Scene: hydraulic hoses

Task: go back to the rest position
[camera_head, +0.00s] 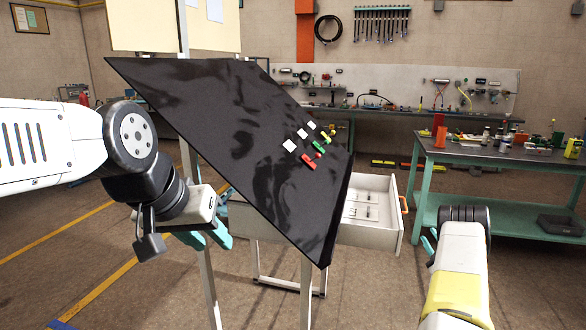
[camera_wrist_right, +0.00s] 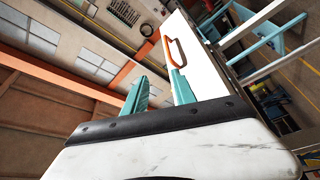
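My left gripper (camera_head: 208,240) is at the left of the head view, beside the black tilted panel (camera_head: 235,130). Its teal fingers look spread apart, with nothing seen between them. My right gripper (camera_head: 428,245) is at the lower right of the head view, right of the open drawer, mostly hidden by its own wrist. In the right wrist view both teal fingers (camera_wrist_right: 158,90) show with a gap between them and nothing held. The panel carries red (camera_head: 309,162), green (camera_head: 319,147) and yellow (camera_head: 326,137) fittings beside white labels (camera_head: 290,146).
A white drawer (camera_head: 377,231) stands open under the panel; its orange handle (camera_head: 404,204) also shows beyond the fingers in the right wrist view (camera_wrist_right: 172,50). A green-legged workbench (camera_head: 480,160) with bottles and tools stands at right. Floor is clear at front centre.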

